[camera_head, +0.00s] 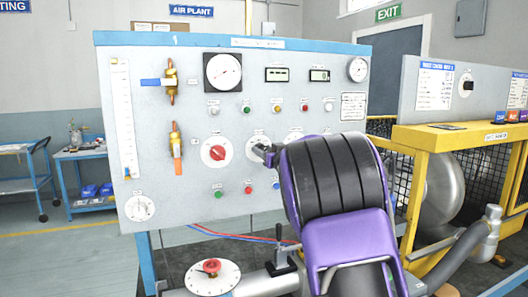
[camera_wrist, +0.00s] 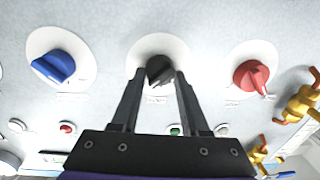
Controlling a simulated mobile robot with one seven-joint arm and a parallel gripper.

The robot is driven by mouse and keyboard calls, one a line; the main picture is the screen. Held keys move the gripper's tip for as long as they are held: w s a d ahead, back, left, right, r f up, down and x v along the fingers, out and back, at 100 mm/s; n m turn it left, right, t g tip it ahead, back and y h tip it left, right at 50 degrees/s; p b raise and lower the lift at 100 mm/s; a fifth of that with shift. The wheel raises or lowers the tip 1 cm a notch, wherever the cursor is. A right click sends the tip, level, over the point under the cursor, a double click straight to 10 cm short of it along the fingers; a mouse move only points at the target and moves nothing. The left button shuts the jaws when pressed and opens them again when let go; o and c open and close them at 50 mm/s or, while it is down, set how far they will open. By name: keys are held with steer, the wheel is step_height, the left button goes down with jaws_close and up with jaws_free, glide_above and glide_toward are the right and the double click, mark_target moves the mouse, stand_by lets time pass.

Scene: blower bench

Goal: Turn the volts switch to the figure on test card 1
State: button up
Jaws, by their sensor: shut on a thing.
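A black rotary knob (camera_wrist: 158,67) on a round white dial shows in the wrist view, between the two fingers of my gripper (camera_wrist: 160,82). My gripper is shut on this knob. Its label is too small to read, so I cannot tell by name that it is the volts switch. In the head view my gripper (camera_head: 266,152) reaches the panel just right of a red knob (camera_head: 216,152), and my arm covers much of the dial. Printed cards (camera_head: 435,86) hang on the grey board at the right; I cannot read which is test card 1.
In the wrist view a blue knob (camera_wrist: 54,66) and a red knob (camera_wrist: 251,76) flank the held one. A yellow frame (camera_head: 445,138) stands right of my arm.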

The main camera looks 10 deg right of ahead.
jaws_close()
steer(key=shift+n, duration=0.3)
steer(key=n+b, duration=0.2)
steer(key=n, duration=0.5)
steer(key=shift+a+f+n+g, duration=0.1)
steer(key=shift+a+n+g, duration=0.05)
steer(key=shift+n+g, duration=0.2)
steer(key=shift+n, duration=0.25)
steer(key=o, duration=1.1)
jaws_free()
